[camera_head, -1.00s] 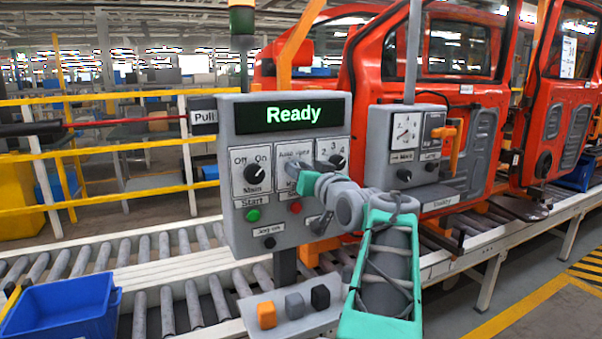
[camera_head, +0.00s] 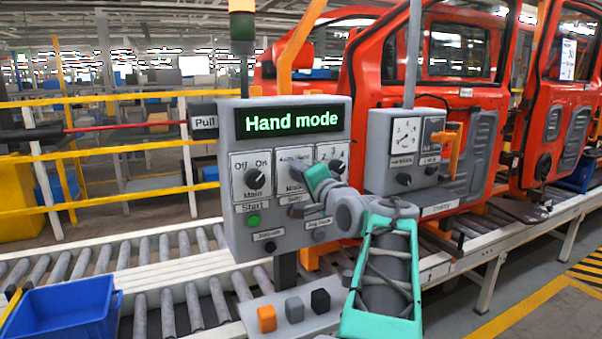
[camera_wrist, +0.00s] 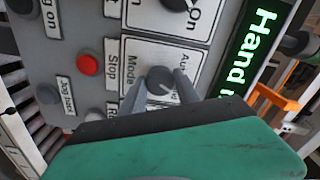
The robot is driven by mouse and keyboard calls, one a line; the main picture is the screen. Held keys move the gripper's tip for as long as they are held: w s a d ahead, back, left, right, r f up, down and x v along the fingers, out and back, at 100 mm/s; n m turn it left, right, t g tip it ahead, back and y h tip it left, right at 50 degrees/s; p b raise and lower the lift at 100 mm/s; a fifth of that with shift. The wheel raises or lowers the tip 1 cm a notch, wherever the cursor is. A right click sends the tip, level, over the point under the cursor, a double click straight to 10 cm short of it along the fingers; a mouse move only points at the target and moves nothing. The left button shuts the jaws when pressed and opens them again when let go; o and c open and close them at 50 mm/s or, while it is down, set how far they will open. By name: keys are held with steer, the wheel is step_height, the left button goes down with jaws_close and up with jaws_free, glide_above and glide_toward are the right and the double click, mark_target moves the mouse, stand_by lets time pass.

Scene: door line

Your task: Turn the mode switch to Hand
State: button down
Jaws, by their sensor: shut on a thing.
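The mode switch (camera_wrist: 160,82) is a dark round knob on a white plate lettered "Mode" and "Auto", in the middle of the grey control panel (camera_head: 236,215). In the wrist view my gripper (camera_wrist: 161,80) has its two grey fingers on either side of the knob, shut on it. In the head view my gripper (camera_head: 306,176) is at the panel's middle and hides most of the switch. The panel's display (camera_head: 293,120) reads "Hand mode" in green.
The Main knob (camera_head: 254,178) is left of the mode switch and a numbered knob (camera_head: 337,167) right of it. The green Start button (camera_head: 253,220) and red Stop button (camera_wrist: 88,64) sit below. A second grey box (camera_head: 378,150) stands close on the right.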

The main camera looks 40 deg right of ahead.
steer(key=shift+m+p, duration=0.45)
steer(key=shift+m, duration=0.85)
steer(key=c, duration=0.9)
jaws_free()
steer(key=b+v, duration=0.2)
steer(key=v, duration=0.5)
steer(key=shift+s, duration=0.4)
steer(key=shift+a, duration=0.15)
